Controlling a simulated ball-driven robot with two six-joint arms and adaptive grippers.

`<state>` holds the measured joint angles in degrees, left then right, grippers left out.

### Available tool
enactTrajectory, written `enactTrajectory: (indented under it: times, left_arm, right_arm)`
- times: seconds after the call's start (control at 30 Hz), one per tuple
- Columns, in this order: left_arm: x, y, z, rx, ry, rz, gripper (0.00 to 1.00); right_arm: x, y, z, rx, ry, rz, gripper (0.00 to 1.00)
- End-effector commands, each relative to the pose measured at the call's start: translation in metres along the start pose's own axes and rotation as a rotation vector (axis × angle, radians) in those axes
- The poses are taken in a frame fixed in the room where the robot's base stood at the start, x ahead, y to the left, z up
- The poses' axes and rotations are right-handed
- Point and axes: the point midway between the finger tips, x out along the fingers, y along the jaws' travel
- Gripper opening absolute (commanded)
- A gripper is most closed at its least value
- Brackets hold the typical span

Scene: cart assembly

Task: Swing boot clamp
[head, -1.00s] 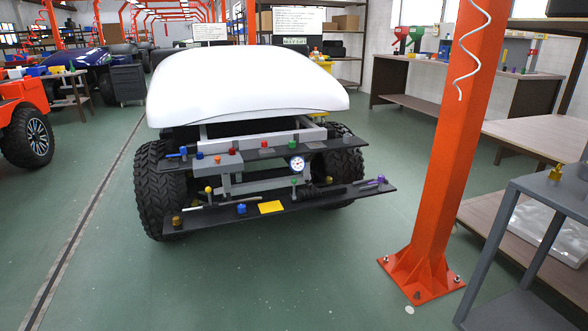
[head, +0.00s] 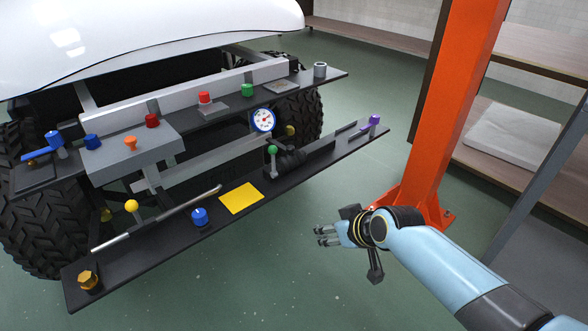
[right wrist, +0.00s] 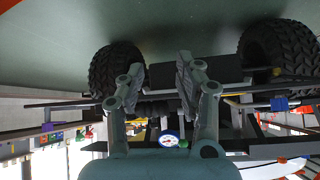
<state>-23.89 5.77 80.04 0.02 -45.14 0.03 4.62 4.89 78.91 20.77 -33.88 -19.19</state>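On the lower black shelf of the cart, a ribbed black boot (head: 290,160) lies along a rod. A green ball knob (head: 272,150) stands at its left end. A purple knob (head: 374,120) stands at the shelf's right end. I cannot tell which part is the clamp. My right gripper (head: 322,236) is in front of the shelf, apart from it, and empty. In the right wrist view its two fingers (right wrist: 157,80) are spread, with the cart behind them. My left gripper is out of view.
The lower shelf (head: 325,168) also holds a yellow plate (head: 241,198) and a blue knob (head: 199,216). A round gauge (head: 263,120) sits above. An orange post (head: 445,110) stands right of the cart. The green floor in front is clear.

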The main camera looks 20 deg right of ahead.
Motion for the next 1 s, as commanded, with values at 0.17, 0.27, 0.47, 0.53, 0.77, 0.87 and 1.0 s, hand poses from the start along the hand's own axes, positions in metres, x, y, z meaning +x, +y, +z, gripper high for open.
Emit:
enactTrajectory:
  times: [0.17,0.27,0.47,0.53,0.77,0.87,1.0]
  left_arm:
    - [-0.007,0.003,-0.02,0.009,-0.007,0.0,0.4]
    - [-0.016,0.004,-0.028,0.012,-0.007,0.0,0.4]
    - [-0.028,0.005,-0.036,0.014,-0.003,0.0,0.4]
    - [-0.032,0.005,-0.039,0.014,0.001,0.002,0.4]
    - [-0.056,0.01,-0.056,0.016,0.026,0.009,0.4]
    - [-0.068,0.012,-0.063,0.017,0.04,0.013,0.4]
    - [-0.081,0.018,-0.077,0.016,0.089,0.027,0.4]
  right_arm:
    - [-0.006,-0.016,-0.116,-0.078,0.204,-0.076,0.35]
    - [-0.021,-0.025,-0.157,-0.115,0.279,-0.104,0.35]
    - [-0.034,-0.032,-0.188,-0.146,0.337,-0.125,0.35]
    - [-0.032,-0.033,-0.19,-0.146,0.338,-0.126,0.35]
    - [-0.015,-0.034,-0.192,-0.145,0.335,-0.124,0.35]
    - [-0.007,-0.036,-0.194,-0.145,0.335,-0.125,0.35]
    - [0.01,-0.038,-0.198,-0.143,0.333,-0.125,0.35]
